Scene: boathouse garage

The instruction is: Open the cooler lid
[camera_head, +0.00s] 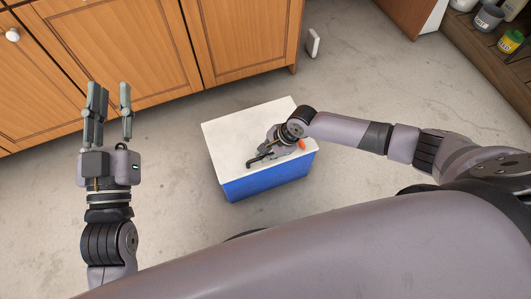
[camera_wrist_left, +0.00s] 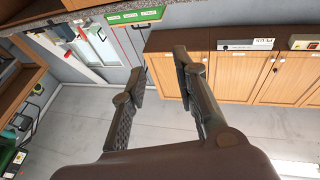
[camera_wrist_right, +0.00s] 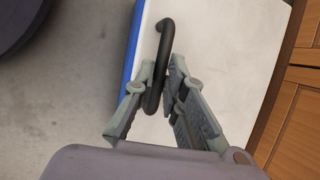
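The cooler has a blue body (camera_head: 270,182) and a white lid (camera_head: 232,130), and stands on the floor in the middle of the head view. The lid lies flat on the body. A dark bent handle (camera_wrist_right: 165,40) stands on the lid near its edge in the right wrist view. My right gripper (camera_head: 268,155) is over the lid, and its fingers (camera_wrist_right: 160,80) are shut on the handle, one on each side. My left gripper (camera_head: 111,90) is open and empty, well left of the cooler. The right wrist hides part of the lid.
Wooden cabinets (camera_head: 130,50) stand behind the cooler. A small white object (camera_head: 313,43) stands by the cabinet corner. A dark wooden shelf (camera_head: 480,45) with several cans is at the upper right. The concrete floor around the cooler is clear.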

